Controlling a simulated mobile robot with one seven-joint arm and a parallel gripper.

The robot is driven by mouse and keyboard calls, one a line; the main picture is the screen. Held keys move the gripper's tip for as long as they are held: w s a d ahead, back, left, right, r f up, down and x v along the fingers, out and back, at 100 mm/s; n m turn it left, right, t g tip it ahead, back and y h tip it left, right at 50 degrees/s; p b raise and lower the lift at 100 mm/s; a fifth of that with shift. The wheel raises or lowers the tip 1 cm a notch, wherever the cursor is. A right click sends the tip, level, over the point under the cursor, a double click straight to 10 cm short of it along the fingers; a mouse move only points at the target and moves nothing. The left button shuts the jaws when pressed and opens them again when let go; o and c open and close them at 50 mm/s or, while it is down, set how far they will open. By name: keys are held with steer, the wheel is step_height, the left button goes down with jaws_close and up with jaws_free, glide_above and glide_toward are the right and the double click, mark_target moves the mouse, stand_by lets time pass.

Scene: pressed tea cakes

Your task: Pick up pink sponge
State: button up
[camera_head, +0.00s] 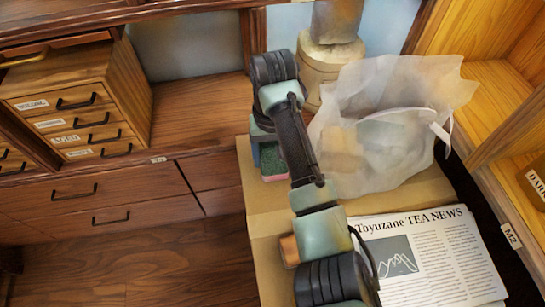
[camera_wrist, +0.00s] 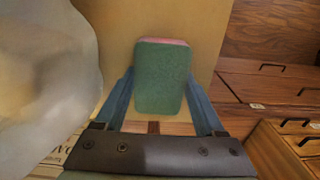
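The pink sponge (camera_wrist: 160,78) has a green top face, with a pink strip showing along its far edge in the wrist view. In the head view the sponge (camera_head: 271,163) sits on the left edge of the cardboard box, partly hidden by my arm. My gripper (camera_wrist: 161,84) is open over it, with one blue finger on each side of the sponge. The fingertips are close to the sponge's sides; I cannot tell whether they touch. In the head view the fingers are mostly hidden behind my arm.
The cardboard box (camera_head: 262,215) also holds a translucent white bag (camera_head: 375,140) and newspapers (camera_head: 425,255). The bag fills the left of the wrist view, close to my gripper. A small wooden drawer cabinet (camera_head: 85,100) stands at the left, with clear counter (camera_head: 195,115) beside it.

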mark_target(272, 155)
steer(key=c, duration=0.6)
steer(key=shift+o, duration=0.2)
step_height(272, 155, up, 10)
steer(key=p, duration=0.5)
steer(key=shift+p, duration=0.3)
